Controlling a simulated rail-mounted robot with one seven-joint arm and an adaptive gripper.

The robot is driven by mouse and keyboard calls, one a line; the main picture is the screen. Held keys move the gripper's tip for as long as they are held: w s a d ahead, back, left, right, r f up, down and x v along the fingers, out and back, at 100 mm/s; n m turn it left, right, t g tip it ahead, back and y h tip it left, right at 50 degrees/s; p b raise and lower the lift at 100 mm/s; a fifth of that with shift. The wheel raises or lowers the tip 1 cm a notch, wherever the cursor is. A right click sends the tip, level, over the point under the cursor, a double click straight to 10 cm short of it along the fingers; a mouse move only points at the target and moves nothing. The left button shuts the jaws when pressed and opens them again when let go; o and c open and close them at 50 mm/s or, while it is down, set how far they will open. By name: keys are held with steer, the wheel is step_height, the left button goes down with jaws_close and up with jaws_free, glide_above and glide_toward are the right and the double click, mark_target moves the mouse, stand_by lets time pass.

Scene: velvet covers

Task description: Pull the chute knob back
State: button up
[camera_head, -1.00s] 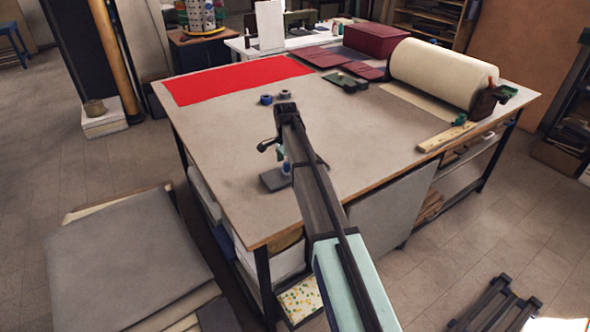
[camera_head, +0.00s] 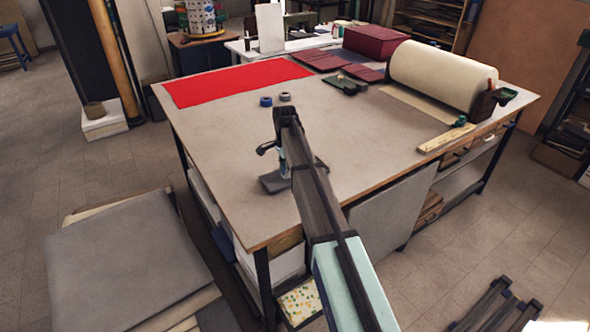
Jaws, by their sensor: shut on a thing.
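My dark and pale teal arm reaches from the bottom right over the near left part of the table. At its far end is my gripper (camera_head: 279,160), mostly covered by the arm. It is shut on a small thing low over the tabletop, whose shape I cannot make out. A flat dark grey block (camera_head: 272,185) shows at the tabletop just below the gripper, partly behind the arm. A small pale blue part shows between the arm and this block. I cannot pick out the chute or its knob clearly; the arm covers this spot.
The table (camera_head: 215,135) carries a red cloth (camera_head: 235,83), two small tape rolls (camera_head: 266,101), a large cream roll (camera_head: 440,73), a dark red box (camera_head: 375,42) and a wooden strip (camera_head: 445,139). Grey boards (camera_head: 125,255) lie at left. The middle tabletop is clear.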

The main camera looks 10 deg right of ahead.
mark_target(269, 182)
steer(key=shift+s+a+f+p, duration=0.1)
steer(key=shift+s+a, duration=0.25)
steer(key=shift+a, duration=0.8)
steer(key=shift+s+a+r+p, duration=0.1)
steer(key=shift+s+a, duration=0.3)
steer(key=shift+a, duration=0.7)
steer(key=shift+s+a+f+p, duration=0.1)
steer(key=shift+s+a, duration=0.25)
steer(key=shift+a, duration=0.8)
steer(key=o, duration=1.6)
steer(key=shift+w, duration=0.1)
step_height(269, 182, up, 7)
steer(key=p, duration=0.3)
steer(key=shift+p, duration=0.35)
